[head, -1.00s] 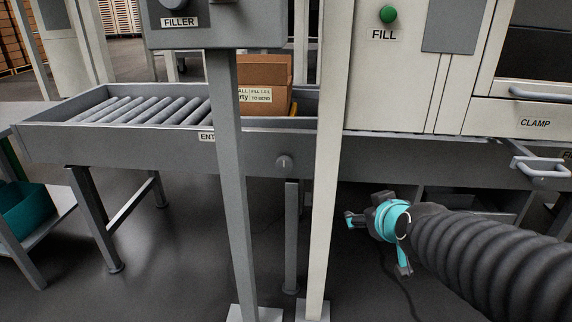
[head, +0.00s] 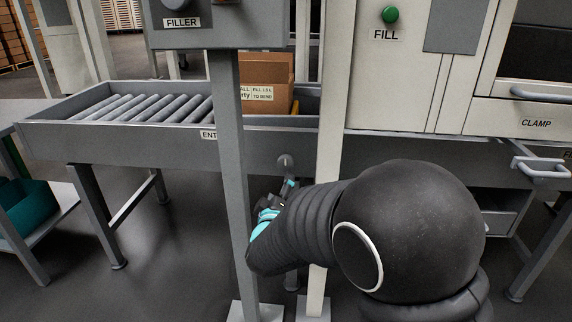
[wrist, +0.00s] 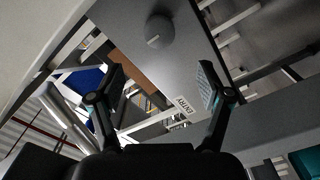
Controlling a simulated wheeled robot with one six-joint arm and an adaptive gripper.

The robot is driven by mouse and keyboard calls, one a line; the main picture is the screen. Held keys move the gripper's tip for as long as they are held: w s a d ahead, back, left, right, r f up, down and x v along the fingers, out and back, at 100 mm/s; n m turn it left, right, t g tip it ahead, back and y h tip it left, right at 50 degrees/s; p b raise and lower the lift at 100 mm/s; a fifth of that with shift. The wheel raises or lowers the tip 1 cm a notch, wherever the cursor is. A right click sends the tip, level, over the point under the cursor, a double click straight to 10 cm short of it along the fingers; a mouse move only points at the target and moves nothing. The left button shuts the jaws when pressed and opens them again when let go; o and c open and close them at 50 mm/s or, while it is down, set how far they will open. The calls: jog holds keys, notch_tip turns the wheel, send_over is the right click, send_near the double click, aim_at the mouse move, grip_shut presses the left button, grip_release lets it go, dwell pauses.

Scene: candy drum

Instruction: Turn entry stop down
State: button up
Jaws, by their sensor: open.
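My gripper (head: 286,190) is just below the knob in the head view, partly hidden by my arm. In the wrist view my gripper (wrist: 162,80) is open and empty, its fingers apart and not touching the knob. The ENTRY label (wrist: 183,105) shows on the rail below the knob.
A grey post (head: 232,190) and a pale post (head: 329,150) stand close on either side of my gripper. A brown carton (head: 265,75) sits on the conveyor behind the rail (head: 120,139).

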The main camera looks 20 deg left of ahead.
aim_at(286, 166)
jog(key=p+x, duration=0.1)
jog(key=x, duration=1.2)
jog(key=c, duration=1.2)
